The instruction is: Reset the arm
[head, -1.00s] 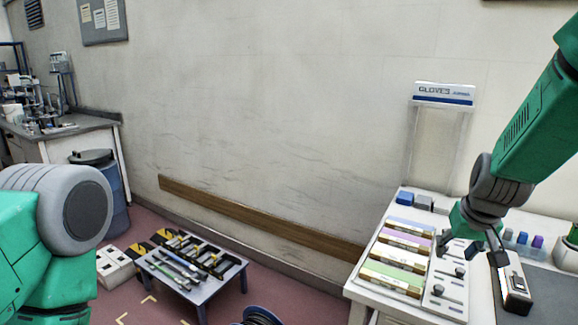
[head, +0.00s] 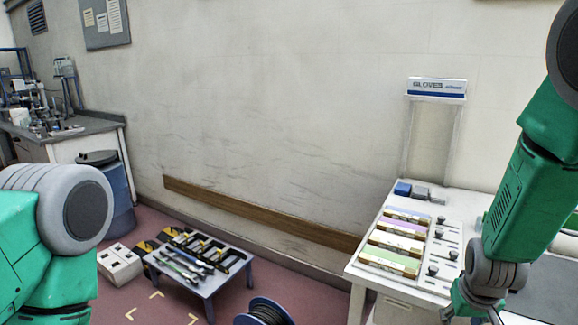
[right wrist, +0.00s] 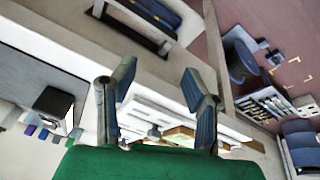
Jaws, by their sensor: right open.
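My right arm comes in from the right in the head view and bends down in front of the white bench (head: 358,277). Its wrist is at the bottom edge there, and the fingers are cut off or hidden. In the right wrist view my right gripper (right wrist: 158,82) is open, its two dark fingers apart with nothing between them. Beyond the fingers are the bench edge and the floor. Only a green and grey part of my left arm shows at the left of the head view; the left gripper is out of the picture.
The bench holds a rack of coloured strips (head: 398,243) and small blue and grey blocks (head: 403,189). A low table (head: 208,283) with tools, a cable reel (head: 265,312) and a blue barrel (head: 117,190) stand on the floor. The wall behind is mostly clear.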

